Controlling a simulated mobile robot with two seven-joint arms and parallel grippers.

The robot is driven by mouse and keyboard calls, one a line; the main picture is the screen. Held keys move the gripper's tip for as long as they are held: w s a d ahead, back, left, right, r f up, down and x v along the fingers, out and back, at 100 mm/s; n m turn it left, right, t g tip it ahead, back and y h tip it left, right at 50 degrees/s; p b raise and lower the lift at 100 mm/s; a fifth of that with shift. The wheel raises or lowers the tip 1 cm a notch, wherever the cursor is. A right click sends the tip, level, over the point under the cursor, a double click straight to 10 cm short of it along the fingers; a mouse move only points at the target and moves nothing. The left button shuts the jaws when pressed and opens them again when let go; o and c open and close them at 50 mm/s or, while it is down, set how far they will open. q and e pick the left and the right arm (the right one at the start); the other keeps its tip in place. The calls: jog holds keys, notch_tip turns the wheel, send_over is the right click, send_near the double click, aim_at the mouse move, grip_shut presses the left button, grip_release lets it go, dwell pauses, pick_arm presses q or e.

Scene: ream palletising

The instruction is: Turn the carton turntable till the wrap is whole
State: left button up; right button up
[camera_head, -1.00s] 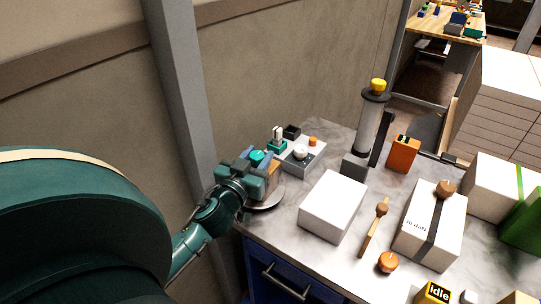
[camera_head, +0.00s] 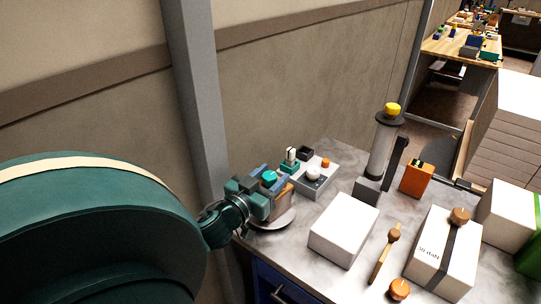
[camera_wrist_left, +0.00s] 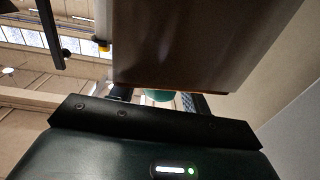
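The turntable is a round grey plate (camera_head: 276,221) at the left end of the marble-topped table, mostly hidden under my arm and a small brown carton (camera_head: 281,204). The carton's brown face (camera_wrist_left: 185,40) fills the upper middle of the left wrist view. A teal knob (camera_head: 270,177) shows at the carton's top. My left gripper (camera_head: 268,187) is at the carton, its fingers around the knob. Whether they press on it is hidden. In the left wrist view, a bit of teal shows between the dark fingers. I cannot see the wrap's state. My right gripper is not in view.
A grey box with knobs (camera_head: 317,180) stands behind the turntable. A white block (camera_head: 343,232), a clear column with a yellow top (camera_head: 382,148), an orange box (camera_head: 416,179) and a strapped white package (camera_head: 443,249) stand to the right. A grey post (camera_head: 192,90) rises behind my arm.

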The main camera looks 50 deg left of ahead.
pick_arm(q)
jog(key=shift+o, duration=0.9)
jog(key=shift+s+f, duration=0.1)
jog(key=shift+s, duration=0.1)
jog(key=s+d+b, duration=0.2)
jog(key=s, duration=1)
jog(key=shift+s, duration=0.35)
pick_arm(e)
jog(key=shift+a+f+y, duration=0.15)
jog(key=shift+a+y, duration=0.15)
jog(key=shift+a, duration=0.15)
pick_arm(q)
jog(key=shift+d, duration=0.1)
